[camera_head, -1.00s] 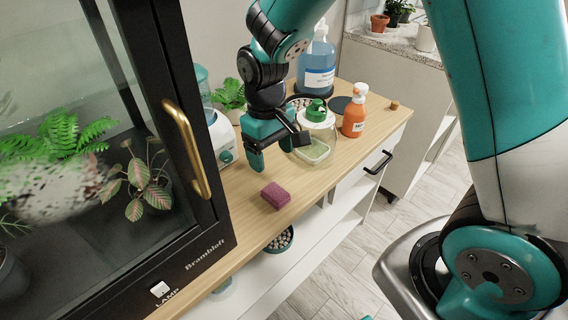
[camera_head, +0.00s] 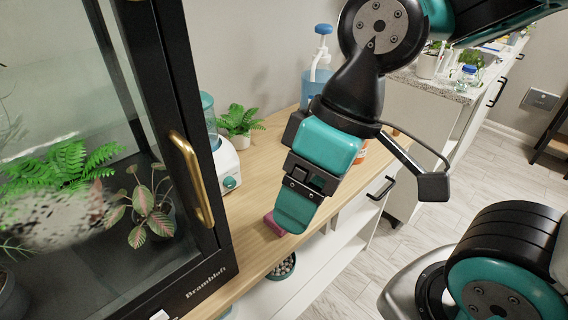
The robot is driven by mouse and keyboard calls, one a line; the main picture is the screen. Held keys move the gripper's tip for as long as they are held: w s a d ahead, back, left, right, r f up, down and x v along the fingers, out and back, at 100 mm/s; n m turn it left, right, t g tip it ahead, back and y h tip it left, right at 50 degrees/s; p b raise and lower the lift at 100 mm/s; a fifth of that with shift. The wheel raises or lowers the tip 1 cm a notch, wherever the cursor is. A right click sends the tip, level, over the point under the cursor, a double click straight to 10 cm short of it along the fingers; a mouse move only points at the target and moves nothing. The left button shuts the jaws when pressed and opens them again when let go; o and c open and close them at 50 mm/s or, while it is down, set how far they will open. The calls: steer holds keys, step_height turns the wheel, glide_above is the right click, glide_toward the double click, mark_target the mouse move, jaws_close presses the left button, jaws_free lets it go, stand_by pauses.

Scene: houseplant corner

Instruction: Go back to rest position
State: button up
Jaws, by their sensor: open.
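My gripper (camera_head: 292,215) hangs in the middle of the head view, large and close to the camera, with its fingers pointing down. It is open, and I see nothing held in it. It appears in front of the wooden counter (camera_head: 253,165). A magenta sponge-like block (camera_head: 272,226) lies on the counter near its front edge, partly hidden behind the fingers. My arm hides much of the counter's right part, including most of the orange bottle (camera_head: 361,153).
The black-framed glass cabinet (camera_head: 196,240) with plants stands at left, its brass handle (camera_head: 190,165) facing me. A white blender-like appliance (camera_head: 226,165), a fern pot (camera_head: 241,139) and a blue pump bottle (camera_head: 316,82) stand along the counter's back. Open floor (camera_head: 375,262) lies at right.

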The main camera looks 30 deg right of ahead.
step_height(320, 180, up, 3)
steer(key=shift+f+p, duration=0.2)
steer(key=shift+p, duration=0.65)
